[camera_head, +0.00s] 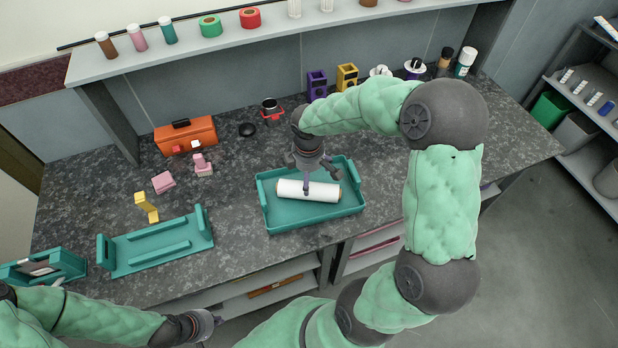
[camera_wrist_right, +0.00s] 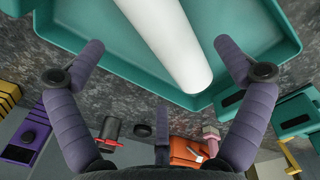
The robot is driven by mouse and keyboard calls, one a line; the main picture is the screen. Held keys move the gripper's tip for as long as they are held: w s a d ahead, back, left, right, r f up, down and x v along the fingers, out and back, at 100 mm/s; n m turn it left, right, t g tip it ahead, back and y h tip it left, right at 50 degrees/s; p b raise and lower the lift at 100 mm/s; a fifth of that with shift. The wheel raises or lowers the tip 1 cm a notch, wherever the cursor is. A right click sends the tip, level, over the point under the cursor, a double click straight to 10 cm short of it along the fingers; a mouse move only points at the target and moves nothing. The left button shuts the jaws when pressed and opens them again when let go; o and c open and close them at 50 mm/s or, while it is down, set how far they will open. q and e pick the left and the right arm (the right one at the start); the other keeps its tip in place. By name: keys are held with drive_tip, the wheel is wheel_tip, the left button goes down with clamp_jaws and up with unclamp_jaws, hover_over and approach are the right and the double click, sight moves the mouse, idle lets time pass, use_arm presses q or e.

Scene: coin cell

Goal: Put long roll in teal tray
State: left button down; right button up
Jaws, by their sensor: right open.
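The long white roll (camera_head: 308,190) lies lengthwise within the teal tray (camera_head: 318,217) in the head view. The roll (camera_wrist_right: 172,40) and the tray (camera_wrist_right: 92,50) also show in the right wrist view, with one roll end close to the tray's rim. My right gripper (camera_head: 308,178) is above the roll and hides part of it. In the wrist view its fingers are spread wide (camera_wrist_right: 160,57), with the roll between and beyond them, not clamped. My left gripper (camera_head: 208,325) is low at the left, off the counter's front edge; its fingers are too small to read.
A teal rack (camera_head: 155,247) and a small teal bin (camera_head: 45,266) stand left. Pink blocks (camera_head: 163,183), a yellow piece (camera_head: 146,207) and an orange toolbox (camera_head: 186,136) lie behind. Purple (camera_head: 317,86) and yellow (camera_head: 347,77) holders stand at the back. Counter between rack and tray is clear.

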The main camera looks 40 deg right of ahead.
wheel_tip(320, 180, up, 6)
drive_tip(key=p, duration=0.1)
drive_tip(key=shift+s+a+p, duration=0.15)
drive_tip(key=shift+p, duration=0.15)
drive_tip(key=shift+r, duration=0.15)
idle(1.2)
